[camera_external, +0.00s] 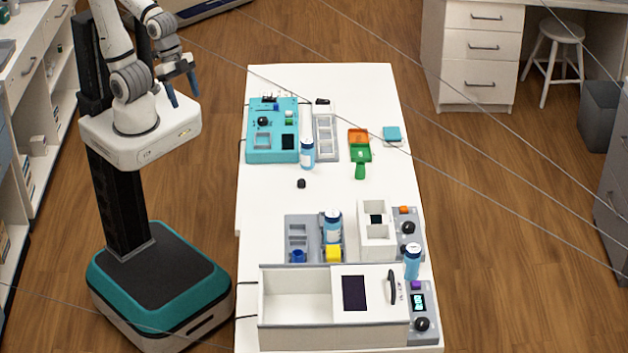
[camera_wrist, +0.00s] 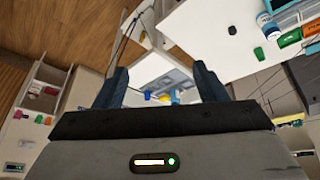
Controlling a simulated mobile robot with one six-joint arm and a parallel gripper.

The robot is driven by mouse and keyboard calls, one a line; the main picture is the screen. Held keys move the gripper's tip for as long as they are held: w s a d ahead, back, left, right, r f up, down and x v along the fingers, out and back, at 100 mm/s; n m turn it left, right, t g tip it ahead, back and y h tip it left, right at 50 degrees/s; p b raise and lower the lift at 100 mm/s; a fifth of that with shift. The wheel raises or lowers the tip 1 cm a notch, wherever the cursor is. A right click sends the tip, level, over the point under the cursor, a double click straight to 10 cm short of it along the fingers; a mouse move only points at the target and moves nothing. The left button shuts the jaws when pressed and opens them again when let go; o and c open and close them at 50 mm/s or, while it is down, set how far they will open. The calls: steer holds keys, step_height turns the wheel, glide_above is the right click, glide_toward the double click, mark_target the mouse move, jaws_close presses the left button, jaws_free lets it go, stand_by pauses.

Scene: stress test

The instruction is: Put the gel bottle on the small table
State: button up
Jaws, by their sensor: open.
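Several white bottles with blue labels or caps stand on the long white table (camera_external: 270,205), and I cannot tell which is the gel bottle. One bottle (camera_external: 307,153) stands beside the teal device. Another bottle (camera_external: 333,226) stands at the grey tray, and a bluer bottle (camera_external: 412,262) stands near the front right. My gripper (camera_external: 182,94) is open and empty, raised beside my column, left of the table and apart from the bottles. In the wrist view its two dark fingers (camera_wrist: 162,85) are spread, with a bottle (camera_wrist: 268,25) at upper right. No separate small table is clearly identifiable.
A stool (camera_external: 560,40) stands at upper right. The table's left middle is clear.

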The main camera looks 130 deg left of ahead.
steer(key=w+a+f+n+t+b, duration=0.2)
steer(key=w+a+f+b, duration=0.25)
steer(key=w+f, duration=0.35)
steer(key=n+t+y+b, duration=0.2)
steer(key=n+y+b, duration=0.65)
steer(key=b, duration=0.75)
glide_toward(309, 152)
steer(key=shift+m+y, duration=0.75)
steer(key=shift+y, duration=0.2)
steer(key=f, duration=0.2)
steer(key=a+f, duration=0.1)
steer(key=f, duration=0.1)
steer(key=shift+w, duration=0.4)
steer(key=shift+a, duration=0.3)
steer(key=x, duration=0.7)
steer(key=shift+s+a, duration=0.1)
steer(key=shift+a, duration=0.35)
steer(key=shift+c, duration=0.5)
steer(key=shift+r, duration=0.1)
steer(key=c, duration=1.1)
